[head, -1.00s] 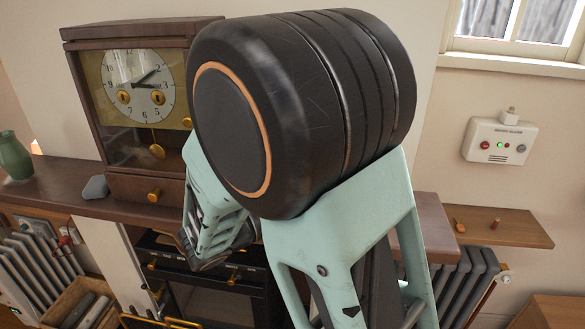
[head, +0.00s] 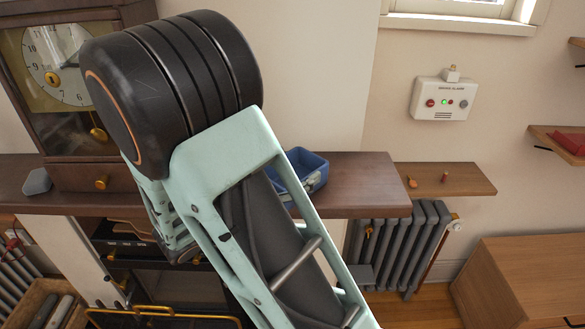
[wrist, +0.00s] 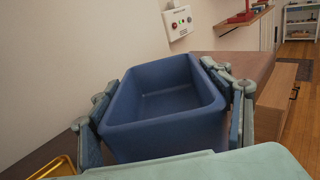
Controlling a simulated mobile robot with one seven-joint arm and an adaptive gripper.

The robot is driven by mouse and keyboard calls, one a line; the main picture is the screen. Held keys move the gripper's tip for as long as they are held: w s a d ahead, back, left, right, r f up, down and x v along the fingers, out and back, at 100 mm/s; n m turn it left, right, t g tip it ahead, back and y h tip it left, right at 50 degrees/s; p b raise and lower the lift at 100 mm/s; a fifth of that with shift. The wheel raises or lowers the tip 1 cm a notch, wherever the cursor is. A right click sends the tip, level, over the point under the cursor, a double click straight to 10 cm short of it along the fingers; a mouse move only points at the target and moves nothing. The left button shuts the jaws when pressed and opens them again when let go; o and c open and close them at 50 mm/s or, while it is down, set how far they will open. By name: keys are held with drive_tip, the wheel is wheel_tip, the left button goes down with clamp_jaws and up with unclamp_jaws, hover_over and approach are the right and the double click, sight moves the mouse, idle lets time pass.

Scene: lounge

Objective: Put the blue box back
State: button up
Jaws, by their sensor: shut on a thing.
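The blue box (head: 307,166) is open-topped and looks empty in the wrist view (wrist: 165,125). In the head view it shows just right of my arm, at the dark wooden mantel shelf (head: 365,180); its left part is hidden behind my arm. My gripper (wrist: 168,108) is shut on the box, with one finger against its left side and one against its right side. The box looks about upright. I cannot tell whether its bottom touches the shelf or hangs just above it.
A clock (head: 65,80) and a small grey object (head: 37,182) stand left on the mantel. The mantel's right end looks bare. A white alarm panel (head: 443,99), a radiator (head: 405,245) and a wooden cabinet (head: 530,275) are to the right.

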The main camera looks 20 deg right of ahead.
drive_tip(key=o, duration=1.4)
drive_tip(key=shift+c, duration=0.2)
drive_tip(key=shift+o, duration=0.4)
drive_tip(key=shift+r, duration=0.1)
drive_tip(key=b+v, duration=0.1)
drive_tip(key=v, duration=1.1)
